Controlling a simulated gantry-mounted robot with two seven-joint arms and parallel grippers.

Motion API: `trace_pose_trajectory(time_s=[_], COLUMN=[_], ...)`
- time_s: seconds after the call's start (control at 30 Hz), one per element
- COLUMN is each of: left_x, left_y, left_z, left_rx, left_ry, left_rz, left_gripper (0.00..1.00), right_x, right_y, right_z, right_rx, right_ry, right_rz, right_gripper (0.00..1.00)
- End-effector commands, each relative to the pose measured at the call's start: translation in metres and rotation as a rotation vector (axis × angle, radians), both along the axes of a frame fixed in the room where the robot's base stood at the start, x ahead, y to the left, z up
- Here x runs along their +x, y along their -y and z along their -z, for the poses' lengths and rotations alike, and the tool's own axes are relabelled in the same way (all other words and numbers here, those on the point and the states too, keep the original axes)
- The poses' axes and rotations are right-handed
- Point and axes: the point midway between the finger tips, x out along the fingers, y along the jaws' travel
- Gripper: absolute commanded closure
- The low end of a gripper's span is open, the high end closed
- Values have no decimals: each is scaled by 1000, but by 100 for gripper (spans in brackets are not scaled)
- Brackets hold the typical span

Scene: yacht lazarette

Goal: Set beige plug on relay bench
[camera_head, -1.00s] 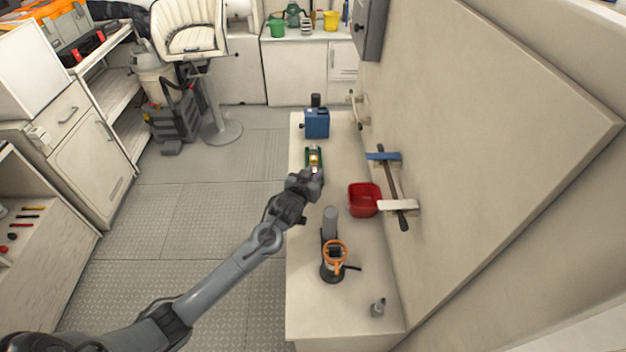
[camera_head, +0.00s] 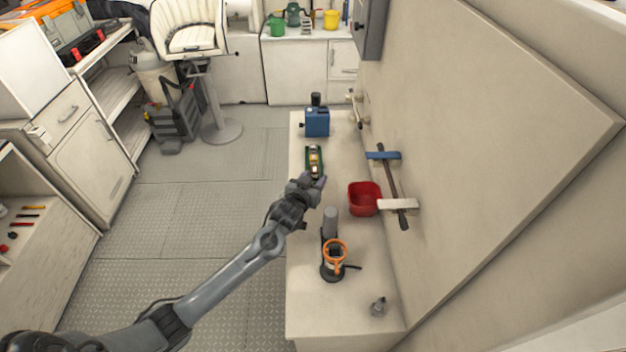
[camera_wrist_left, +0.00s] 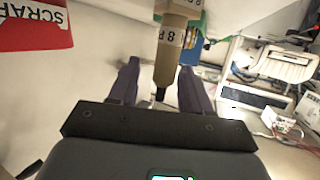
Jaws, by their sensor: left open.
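The beige plug (camera_wrist_left: 172,45) is a tan stepped cylinder with a white "8 P" label and a dark narrow tip. In the left wrist view its narrow end lies between my left gripper's parted fingers. In the head view a small tan and yellow piece (camera_head: 314,157), seemingly the plug, sits on a green base (camera_head: 309,149), which looks like the relay bench. The plug's joint with the green base is not clear. My left gripper (camera_head: 313,182) is open at the near end of the green base. My right gripper is not in view.
A red scrap bin (camera_head: 363,199) is close on the right, against the wall side. A blue box (camera_head: 317,123) stands behind the green base. A grey cylinder (camera_head: 330,222) and an orange-ringed tool (camera_head: 335,254) stand nearer. The near part of the worktop (camera_head: 322,318) is mostly clear.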

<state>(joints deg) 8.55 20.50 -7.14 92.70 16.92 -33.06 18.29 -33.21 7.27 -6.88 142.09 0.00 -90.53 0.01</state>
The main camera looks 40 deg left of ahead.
Motion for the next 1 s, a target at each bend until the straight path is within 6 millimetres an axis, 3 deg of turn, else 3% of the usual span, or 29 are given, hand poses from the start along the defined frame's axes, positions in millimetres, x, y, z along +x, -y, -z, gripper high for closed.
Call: trace_pose_trajectory(time_s=[0.2,0.33,0.8,1.0], left_x=[0,-11,-85,-103], left_y=[0,4,29,35], left_z=[-5,-7,-30,-37], left_rx=[1,1,-1,-1], left_ry=[2,0,-1,0], left_rz=[0,1,1,1], left_gripper=[52,52,52,52], right_x=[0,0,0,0], right_y=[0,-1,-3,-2], right_z=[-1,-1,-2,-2], right_rx=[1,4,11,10], right_ry=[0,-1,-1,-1], right_rz=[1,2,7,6], right_gripper=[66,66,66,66])
